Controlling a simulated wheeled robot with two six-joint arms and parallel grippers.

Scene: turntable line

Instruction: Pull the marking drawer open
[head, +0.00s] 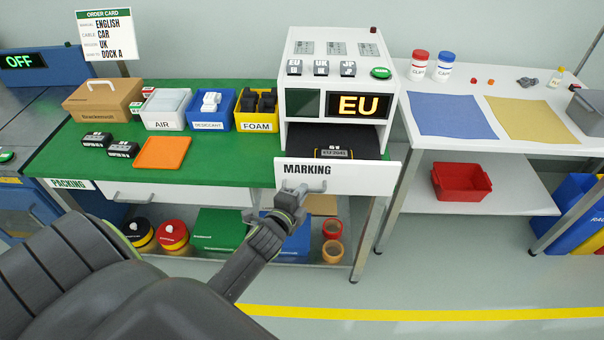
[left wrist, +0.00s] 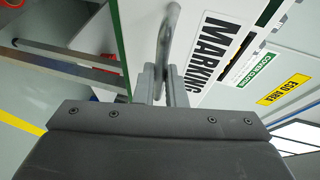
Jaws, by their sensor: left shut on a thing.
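The marking drawer (head: 376,178) has a white front lettered MARKING, below the white marking machine (head: 293,50). My left gripper (head: 294,196) is shut on the drawer's grey bar handle (head: 316,187), at the left of the front. In the left wrist view the fingers (left wrist: 161,84) close around the handle (left wrist: 170,35), beside the MARKING label (left wrist: 212,46). I cannot tell how far the drawer front stands out from the bench. A black piece labelled EU 20A (head: 335,153) sits in the machine's dark bay just behind the front. My right gripper is not in view.
The green bench (head: 215,172) holds bins and an orange tray (head: 162,152) to the left. A white table (head: 430,143) with blue and yellow mats stands close on the right. Tape rolls (head: 332,250) and other stock lie on the lower shelf. The floor in front is clear.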

